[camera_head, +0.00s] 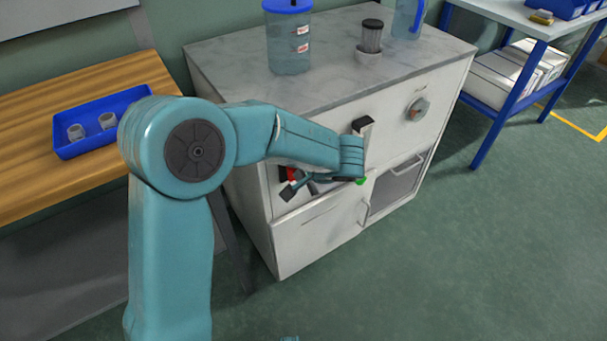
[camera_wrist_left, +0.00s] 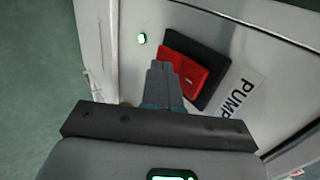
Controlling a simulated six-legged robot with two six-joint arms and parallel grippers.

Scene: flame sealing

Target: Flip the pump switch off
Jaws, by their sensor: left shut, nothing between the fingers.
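The pump switch (camera_wrist_left: 185,74) is a red rocker in a black plate, with a "PUMP" label (camera_wrist_left: 238,92) beside it. A small green light (camera_wrist_left: 141,38) glows on the panel near the switch. In the head view the red switch (camera_head: 291,174) shows on the front of the white cabinet, partly hidden by my left arm. My left gripper (camera_wrist_left: 163,70) is shut and empty, its fingertips right at the edge of the red rocker; I cannot tell whether they touch.
The cabinet's marble top (camera_head: 330,50) holds a blue-lidded container (camera_head: 289,45) and a dark-topped cylinder (camera_head: 371,38). A round knob (camera_head: 417,108) is on the front face. A blue tray (camera_head: 75,150) sits on the wooden table at left.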

